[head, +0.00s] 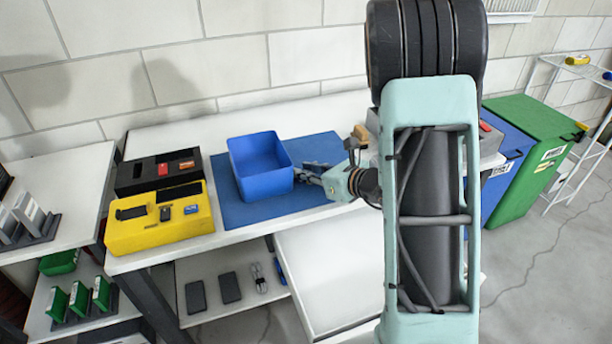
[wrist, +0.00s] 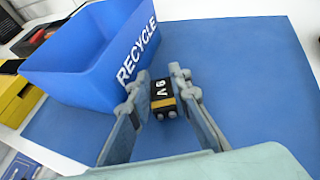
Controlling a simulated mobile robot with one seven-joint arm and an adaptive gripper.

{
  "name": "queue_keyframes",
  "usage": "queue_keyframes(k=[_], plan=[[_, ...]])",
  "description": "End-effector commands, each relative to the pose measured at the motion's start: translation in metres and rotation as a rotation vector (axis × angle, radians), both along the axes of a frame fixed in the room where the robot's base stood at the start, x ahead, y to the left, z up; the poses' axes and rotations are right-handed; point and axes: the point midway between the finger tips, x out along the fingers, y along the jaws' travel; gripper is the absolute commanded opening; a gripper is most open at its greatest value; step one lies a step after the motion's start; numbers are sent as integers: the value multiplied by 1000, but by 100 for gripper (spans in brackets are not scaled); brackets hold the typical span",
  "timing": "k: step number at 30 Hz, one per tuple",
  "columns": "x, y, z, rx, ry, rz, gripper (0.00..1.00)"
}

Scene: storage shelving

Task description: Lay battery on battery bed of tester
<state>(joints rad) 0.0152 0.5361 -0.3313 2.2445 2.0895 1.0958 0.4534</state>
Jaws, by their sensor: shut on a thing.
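A small black-and-orange 9V battery (wrist: 161,88) is between the fingertips of my gripper (wrist: 160,93) in the wrist view. My gripper is shut on it, above the blue mat and close beside the blue bin. In the head view my gripper (head: 312,172) is just right of the bin, and the battery cannot be made out there. No tester is plainly labelled. A grey box (head: 489,141) with a red part on top stands at the right end of the bench, largely hidden by my arm; I cannot tell whether it is the tester.
The blue bin (head: 262,183), marked RECYCLE, stands on the blue mat (head: 236,211). A yellow box (head: 152,232) and a black box (head: 138,179), both with small items on top, stand to its left. Blue (head: 498,185) and green (head: 525,160) bins stand right of the bench.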

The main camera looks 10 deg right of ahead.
Motion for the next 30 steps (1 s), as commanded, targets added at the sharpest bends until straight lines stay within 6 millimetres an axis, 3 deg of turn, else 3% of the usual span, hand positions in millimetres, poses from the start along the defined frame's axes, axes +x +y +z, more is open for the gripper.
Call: queue_keyframes(k=[1, 13, 14, 16, 28, 30], plan=[[0, 0, -7, 1, 1, 0, 0], [0, 0, -11, 0, -2, 0, 0], [0, 0, -11, 0, -2, 0, 19], [0, 0, -10, 0, -1, 0, 25], [0, 0, -3, 0, -1, 0, 25], [-9, -8, 0, -1, -2, -4, 25]])
